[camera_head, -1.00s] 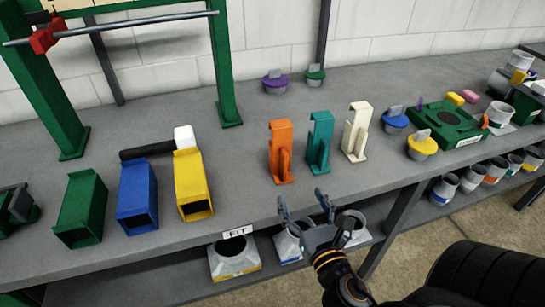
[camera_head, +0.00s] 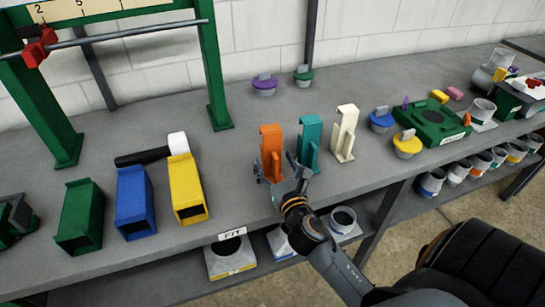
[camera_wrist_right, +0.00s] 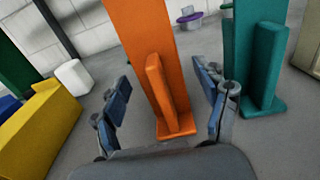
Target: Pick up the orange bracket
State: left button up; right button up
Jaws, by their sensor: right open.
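The orange bracket (camera_head: 271,145) stands upright on the grey bench, left of a teal bracket (camera_head: 310,142) and a cream bracket (camera_head: 344,133). My right gripper (camera_head: 274,172) is at the orange bracket's front, covering its lower part in the head view. In the right wrist view my right gripper (camera_wrist_right: 165,100) is open, with one finger on each side of the orange bracket (camera_wrist_right: 150,60). Gaps show between the fingers and the bracket. The right finger is close to the teal bracket (camera_wrist_right: 262,60). My left gripper is not in view.
Yellow (camera_head: 187,188), blue (camera_head: 135,200) and green (camera_head: 80,215) duct pieces stand to the left. A white-headed mallet (camera_head: 177,143) lies behind them. Purple (camera_head: 264,86) and green (camera_head: 303,76) lidded pieces stand at the back. Clear bench lies behind the brackets.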

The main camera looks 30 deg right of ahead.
jog(key=shift+w+d, duration=0.2)
jog(key=shift+w, duration=0.4)
jog(key=c, duration=1.3)
jog(key=shift+c, duration=0.6)
